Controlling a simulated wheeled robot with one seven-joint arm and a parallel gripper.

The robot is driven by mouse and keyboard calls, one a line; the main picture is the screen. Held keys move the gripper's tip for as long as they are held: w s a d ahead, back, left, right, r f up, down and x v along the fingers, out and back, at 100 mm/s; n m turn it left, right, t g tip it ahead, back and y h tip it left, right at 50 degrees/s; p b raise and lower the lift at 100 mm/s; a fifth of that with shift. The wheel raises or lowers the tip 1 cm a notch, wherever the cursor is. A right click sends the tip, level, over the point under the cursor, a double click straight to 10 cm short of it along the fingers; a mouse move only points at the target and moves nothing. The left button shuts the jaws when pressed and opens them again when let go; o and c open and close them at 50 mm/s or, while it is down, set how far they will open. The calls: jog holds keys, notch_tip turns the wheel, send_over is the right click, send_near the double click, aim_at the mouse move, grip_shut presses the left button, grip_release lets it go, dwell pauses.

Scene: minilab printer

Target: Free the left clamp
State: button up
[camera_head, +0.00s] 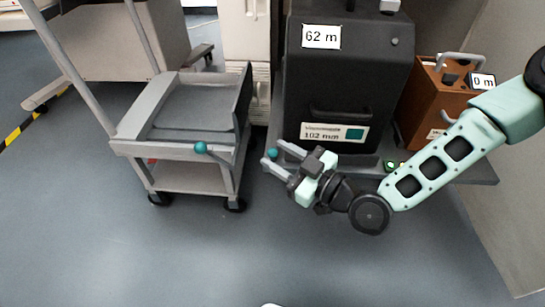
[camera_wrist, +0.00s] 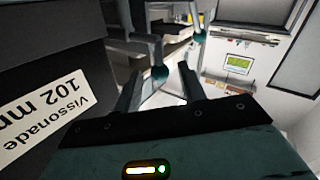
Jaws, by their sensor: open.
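The left clamp shows as a grey lever with a teal ball knob (camera_head: 272,153), at the left front corner of the black magazine (camera_head: 340,85). The magazine's label reads 102 mm, and a sign on it reads 62 m. My gripper (camera_head: 274,154) is open, its two grey fingers on either side of the knob. In the wrist view the knob (camera_wrist: 160,73) sits between the fingertips (camera_wrist: 158,71), with the lever running up from it. I cannot tell whether the fingers touch it. Much of the lever is hidden in the head view.
A grey trolley (camera_head: 180,147) stands left of the magazine, with its own teal-knobbed lever (camera_head: 201,147) close to my gripper. A brown box (camera_head: 436,100) with a handle and a 0 m sign stands right. The floor (camera_head: 150,255) in front is clear.

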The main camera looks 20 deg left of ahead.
jog(key=shift+x, duration=1.1)
grip_shut()
jog(key=shift+w+d+n+g+y+b, duration=0.15)
jog(key=shift+d+n+g+b, duration=0.1)
jog(key=shift+n+g, duration=0.7)
jog(key=shift+w+d+n+g+y+b, duration=0.1)
jog(key=shift+d+n+g+y+b, duration=0.3)
jog(key=shift+g, duration=0.9)
jog(key=shift+w+d+n+g+h, duration=0.1)
jog(key=shift+d+n+g, duration=0.05)
jog(key=shift+n+g, duration=0.85)
grip_release()
